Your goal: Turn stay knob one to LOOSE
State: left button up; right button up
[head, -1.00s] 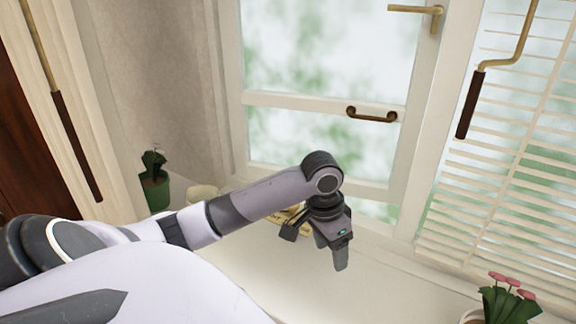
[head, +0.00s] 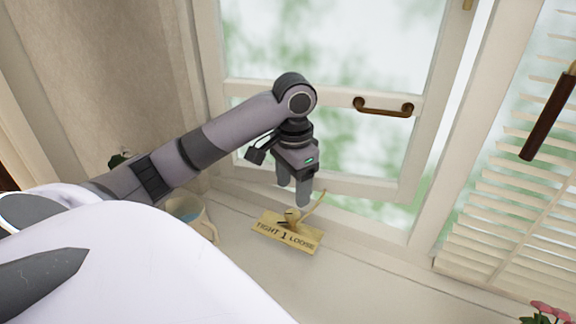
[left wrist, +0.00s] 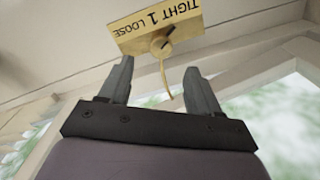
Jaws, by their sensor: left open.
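The stay knob (head: 292,216) sits on a yellow plate (head: 271,231) marked TIGHT, 1 and LOOSE, on the windowsill. A thin yellow stay arm (head: 315,208) runs from it toward the window. My left gripper (head: 294,199) is open, fingers down, just above and behind the knob, apparently apart from it. In the left wrist view, the knob (left wrist: 161,44) and plate (left wrist: 155,24) lie beyond the two spread fingertips (left wrist: 159,68), with nothing between the fingers. A dark pointer mark shows on the knob; its exact setting is hard to tell. My right gripper is not in view.
A cream mug (head: 195,214) stands left of the plate. The window sash (head: 345,100) with a bronze handle (head: 383,107) is behind my arm. Blinds (head: 510,190) and pink flowers (head: 550,311) are at the right. The sill right of the plate is clear.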

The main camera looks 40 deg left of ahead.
aim_at(292, 213)
pick_arm(q)
jog(key=shift+f, duration=3.45)
jog(key=shift+a, duration=0.1)
jog(key=c, duration=1)
